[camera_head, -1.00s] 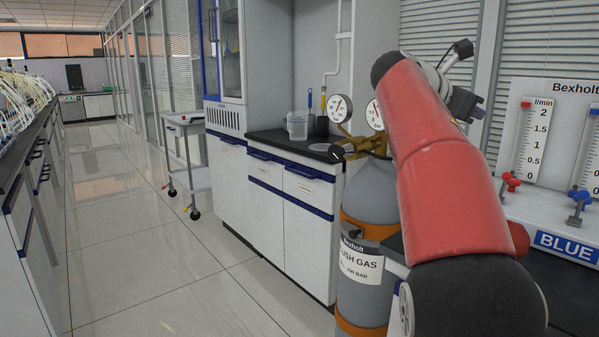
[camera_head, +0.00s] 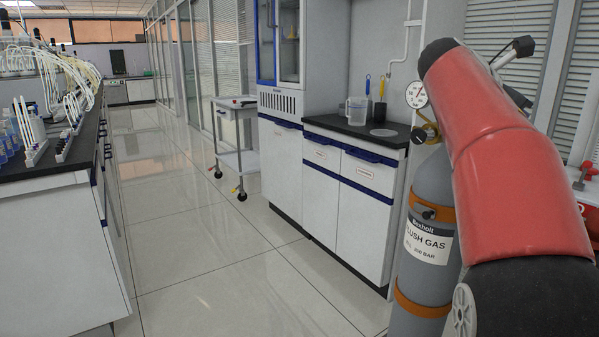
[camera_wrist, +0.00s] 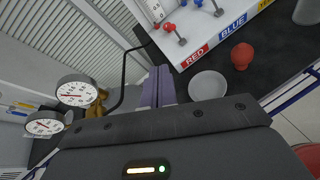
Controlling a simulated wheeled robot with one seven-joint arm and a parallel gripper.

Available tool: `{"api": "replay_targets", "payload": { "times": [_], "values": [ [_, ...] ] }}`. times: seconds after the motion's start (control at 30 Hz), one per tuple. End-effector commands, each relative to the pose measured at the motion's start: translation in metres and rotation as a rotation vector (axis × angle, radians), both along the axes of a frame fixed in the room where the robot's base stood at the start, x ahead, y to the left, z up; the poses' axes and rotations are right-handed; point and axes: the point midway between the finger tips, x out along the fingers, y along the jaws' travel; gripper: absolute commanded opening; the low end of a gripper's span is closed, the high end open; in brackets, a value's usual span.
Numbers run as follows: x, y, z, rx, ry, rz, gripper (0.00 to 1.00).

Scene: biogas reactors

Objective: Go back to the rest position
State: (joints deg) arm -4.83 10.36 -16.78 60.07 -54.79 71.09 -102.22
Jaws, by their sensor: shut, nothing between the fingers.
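My gripper (camera_wrist: 158,88) shows in the wrist view with its two fingers together and nothing between them. It points over a dark bench top, close to a round white dish (camera_wrist: 207,85). In the head view my red and black arm fills the right side, bent in front of the gas cylinder. The fingers cannot be made out in the head view.
The grey flush gas cylinder (camera_head: 428,239) stands beside my arm; gauges (camera_wrist: 76,91) show in the wrist view. A trolley (camera_head: 237,160) and left bench (camera_head: 50,210) flank the clear aisle.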

Motion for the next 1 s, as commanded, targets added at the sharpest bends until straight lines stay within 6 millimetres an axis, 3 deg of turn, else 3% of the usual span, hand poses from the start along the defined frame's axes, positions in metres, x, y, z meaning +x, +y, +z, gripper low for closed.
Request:
{"api": "replay_targets", "payload": {
  "times": [0.27,0.47,0.67,0.8,1.0],
  "values": [
    [-0.021,0.016,-0.038,0.222,-0.164,-0.004,0.00],
    [-0.049,0.044,-0.084,0.485,-0.335,-0.052,0.00],
    [-0.110,0.108,-0.163,0.912,-0.570,-0.238,0.00],
    [-0.166,0.163,-0.230,1.210,-0.715,-0.488,0.00],
    [-0.232,0.218,-0.310,1.466,-0.849,-0.871,0.00]
  ]
}}
